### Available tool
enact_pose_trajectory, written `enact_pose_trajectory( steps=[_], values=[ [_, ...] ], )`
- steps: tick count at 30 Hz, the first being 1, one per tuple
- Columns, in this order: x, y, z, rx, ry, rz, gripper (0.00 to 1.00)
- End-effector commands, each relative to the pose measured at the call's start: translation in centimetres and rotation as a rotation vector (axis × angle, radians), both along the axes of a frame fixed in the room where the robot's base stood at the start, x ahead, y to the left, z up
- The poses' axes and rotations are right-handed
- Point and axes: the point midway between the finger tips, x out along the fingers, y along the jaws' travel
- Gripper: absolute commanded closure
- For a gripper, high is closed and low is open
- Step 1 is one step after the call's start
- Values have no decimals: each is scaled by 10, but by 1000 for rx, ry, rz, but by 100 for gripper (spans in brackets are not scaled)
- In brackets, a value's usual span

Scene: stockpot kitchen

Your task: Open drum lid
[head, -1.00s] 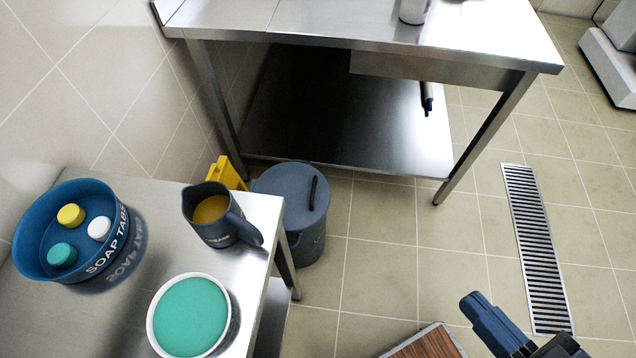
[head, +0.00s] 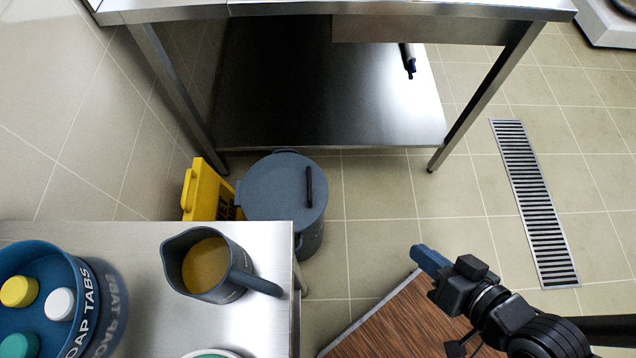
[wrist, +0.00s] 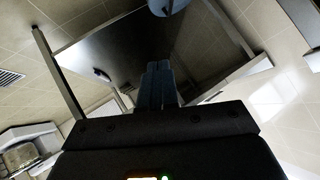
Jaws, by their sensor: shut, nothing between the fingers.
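The drum (head: 306,240) is a dark grey bin on the floor, partly hidden by the near steel table's corner. Its grey lid (head: 276,187) lies flat and shut on top, with a dark bar handle (head: 310,187) across its right side. My gripper (head: 424,257) is to the right of the drum and apart from it, over the floor and wooden surface. Its blue fingers are shut and empty.
The near steel table (head: 130,237) holds a grey jug (head: 215,268) of amber liquid and a blue soap-tab tub (head: 75,285). A yellow sign (head: 205,190) stands left of the drum. A steel table (head: 330,125) stands behind it. Tiled floor (head: 380,200) is clear to the right.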

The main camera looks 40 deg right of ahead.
Motion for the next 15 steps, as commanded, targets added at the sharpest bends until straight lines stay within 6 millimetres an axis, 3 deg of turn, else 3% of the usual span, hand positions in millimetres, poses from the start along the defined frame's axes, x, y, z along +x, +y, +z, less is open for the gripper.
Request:
enact_pose_trajectory(
  steps=[1, 8, 15],
  values=[
    [3, -1, -24, 44, 23, -29, 100],
    [16, -1, -124, 323, 157, -187, 100],
    [59, 10, -258, 851, 351, -425, 100]
  ],
)
